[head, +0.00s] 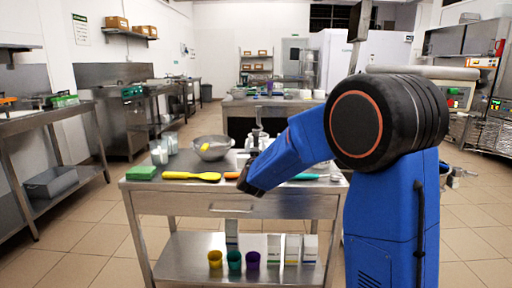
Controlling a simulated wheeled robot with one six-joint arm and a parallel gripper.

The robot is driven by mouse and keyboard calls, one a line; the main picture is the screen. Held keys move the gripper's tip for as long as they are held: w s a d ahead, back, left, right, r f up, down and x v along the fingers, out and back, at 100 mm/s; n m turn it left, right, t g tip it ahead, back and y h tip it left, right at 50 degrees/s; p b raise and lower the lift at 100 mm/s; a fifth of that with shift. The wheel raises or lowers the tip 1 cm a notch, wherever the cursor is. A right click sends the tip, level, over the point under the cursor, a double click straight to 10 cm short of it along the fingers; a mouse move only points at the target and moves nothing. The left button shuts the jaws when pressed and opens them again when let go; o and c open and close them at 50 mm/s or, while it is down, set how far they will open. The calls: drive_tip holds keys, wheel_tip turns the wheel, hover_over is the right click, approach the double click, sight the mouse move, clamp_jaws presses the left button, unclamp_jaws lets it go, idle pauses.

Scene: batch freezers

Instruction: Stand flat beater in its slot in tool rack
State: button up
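I cannot make out the flat beater or the tool rack with certainty in the head view. My blue arm reaches down and left over the steel table (235,203). My gripper (244,181) is a small dark shape at the arm's end, low over the table's front part, beside an orange-handled tool (232,175). Its fingers are too small and dark to tell open from shut, or whether they hold anything. An upright grey metal item (256,137) shows behind the arm, its lower part partly hidden. My arm covers part of the table's right side.
On the table are a steel bowl (211,149), yellow spatula (190,176), green block (141,173), glass jar (159,156) and teal tool (306,177). The lower shelf holds coloured cups (234,260) and cartons (292,249). Floor (88,243) at left is clear.

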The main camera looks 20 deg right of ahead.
drive_tip(key=shift+r, duration=0.15)
drive_tip(key=v, duration=1.2)
drive_tip(key=shift+s, duration=0.15)
